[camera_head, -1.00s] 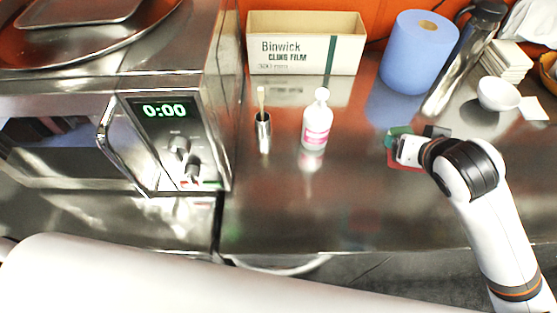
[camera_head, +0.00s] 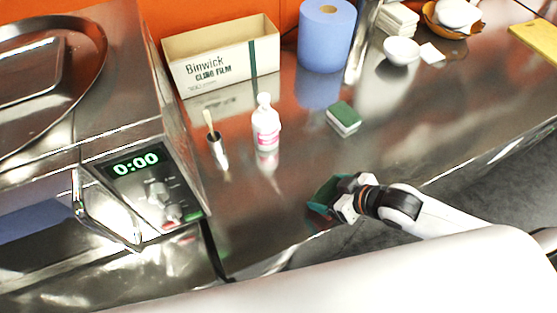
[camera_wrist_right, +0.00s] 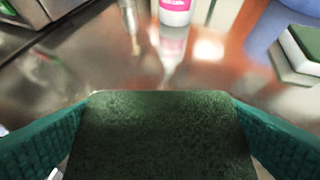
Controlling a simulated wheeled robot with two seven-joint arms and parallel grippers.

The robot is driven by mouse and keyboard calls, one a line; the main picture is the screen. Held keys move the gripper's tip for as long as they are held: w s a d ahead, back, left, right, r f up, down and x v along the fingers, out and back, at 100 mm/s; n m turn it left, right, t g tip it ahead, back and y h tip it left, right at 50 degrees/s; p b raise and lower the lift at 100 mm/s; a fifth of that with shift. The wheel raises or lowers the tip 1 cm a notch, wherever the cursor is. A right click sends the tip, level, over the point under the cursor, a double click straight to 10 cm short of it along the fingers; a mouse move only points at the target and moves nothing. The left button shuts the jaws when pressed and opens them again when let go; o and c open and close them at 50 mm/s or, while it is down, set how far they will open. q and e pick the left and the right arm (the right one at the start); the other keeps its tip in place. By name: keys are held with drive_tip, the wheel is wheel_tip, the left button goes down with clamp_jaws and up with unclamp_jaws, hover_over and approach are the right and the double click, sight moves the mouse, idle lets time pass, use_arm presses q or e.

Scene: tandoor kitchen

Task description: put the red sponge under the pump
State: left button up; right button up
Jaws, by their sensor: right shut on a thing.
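My right gripper (camera_head: 325,198) is shut on a sponge whose dark green pad (camera_wrist_right: 160,135) fills the lower middle of the right wrist view between the teal fingers. In the head view it is held near the counter's front edge; a small reddish part shows low by the fingers, but most of its body is hidden. A second sponge (camera_head: 343,118), green over white, lies on the counter behind the gripper and shows at right in the wrist view (camera_wrist_right: 301,50). I cannot make out a pump. My left gripper is not in view.
A white bottle with a pink label (camera_head: 265,128) and a metal cup with a brush (camera_head: 217,152) stand left of the gripper. Behind are a cling film box (camera_head: 225,65), a blue roll (camera_head: 326,40) and a white bowl (camera_head: 401,51). A steel oven (camera_head: 150,180) stands left.

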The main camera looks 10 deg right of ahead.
drive_tip(key=w+a+p, duration=0.1)
drive_tip(key=w+a, duration=0.2)
drive_tip(key=w, duration=0.1)
drive_tip(key=w+a+p, duration=0.1)
drive_tip(key=w+a, duration=0.2)
drive_tip(key=w, duration=0.2)
drive_tip(key=w+a+p, duration=0.1)
drive_tip(key=w+a, duration=0.2)
drive_tip(key=w, duration=0.2)
drive_tip(key=shift+w+a+r+p, duration=0.1)
drive_tip(key=shift+w+a+p, duration=0.1)
drive_tip(key=shift+a+p, duration=0.15)
drive_tip(key=shift+w, duration=0.15)
wheel_tip(320, 180, down, 2)
drive_tip(key=shift+f+p, duration=0.2)
drive_tip(key=shift+p, duration=0.3)
drive_tip(key=shift+f, duration=0.65)
drive_tip(key=o, duration=0.8)
drive_tip(key=shift+r, duration=0.1)
drive_tip(key=b+v, duration=0.1)
drive_tip(key=v, duration=1.1)
